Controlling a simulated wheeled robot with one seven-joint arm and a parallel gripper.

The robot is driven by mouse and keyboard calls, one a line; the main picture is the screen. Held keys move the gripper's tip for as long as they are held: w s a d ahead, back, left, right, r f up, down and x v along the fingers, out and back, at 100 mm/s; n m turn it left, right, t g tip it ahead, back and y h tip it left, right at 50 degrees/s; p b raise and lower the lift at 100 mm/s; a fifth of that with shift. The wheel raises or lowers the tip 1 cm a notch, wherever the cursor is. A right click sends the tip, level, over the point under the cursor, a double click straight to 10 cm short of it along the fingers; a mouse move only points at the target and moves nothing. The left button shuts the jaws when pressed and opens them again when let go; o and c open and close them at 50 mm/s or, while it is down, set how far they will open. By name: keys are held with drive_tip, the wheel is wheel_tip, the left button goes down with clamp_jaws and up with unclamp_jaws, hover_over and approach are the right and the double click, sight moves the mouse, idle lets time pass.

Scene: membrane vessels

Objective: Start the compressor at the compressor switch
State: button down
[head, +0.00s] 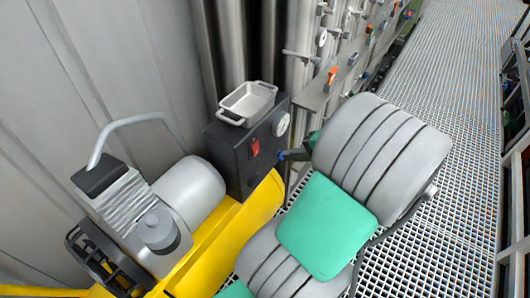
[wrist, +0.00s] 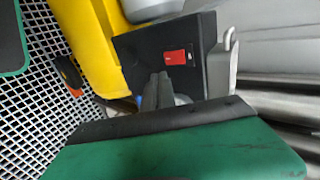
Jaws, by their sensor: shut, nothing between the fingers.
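The compressor switch is a red rocker (head: 255,147) on the front of a dark box (head: 228,155); it also shows in the wrist view (wrist: 178,57). The grey compressor (head: 160,230) stands on a yellow base (head: 215,245) left of the box. In the wrist view my gripper (wrist: 158,76) is shut and empty. Its grey fingertips appear against the box face, just to the lower left of the switch in the picture. I cannot tell whether they touch the box. In the head view my arm hides most of the gripper, right of the box.
A white tray (head: 247,101) sits on top of the box. A round gauge (head: 283,124) is on the box front. A panel with valves and an orange handle (head: 332,75) stands behind. Grating floor (head: 440,120) is open to the right.

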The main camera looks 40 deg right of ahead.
sight(256, 148)
drive_tip(key=shift+w+r+b+x, duration=0.1)
drive_tip(key=shift+w+r+x, duration=0.15)
drive_tip(key=shift+x, duration=1.45)
drive_tip(key=shift+w+r+b+x, duration=0.15)
drive_tip(key=shift+r+x, duration=0.1)
drive_tip(key=shift+x, duration=1.4)
drive_tip(key=shift+w+r+b+x, duration=0.15)
drive_tip(key=shift+r+x, duration=0.1)
drive_tip(key=shift+x, duration=1.45)
drive_tip(key=shift+a, duration=0.15)
drive_tip(key=shift+w+a+f+t, duration=0.1)
drive_tip(key=shift+f+t, duration=0.2)
drive_tip(key=shift+w+r+p, duration=0.1)
drive_tip(key=shift+r+p, duration=0.75)
drive_tip(key=shift+r, duration=0.3)
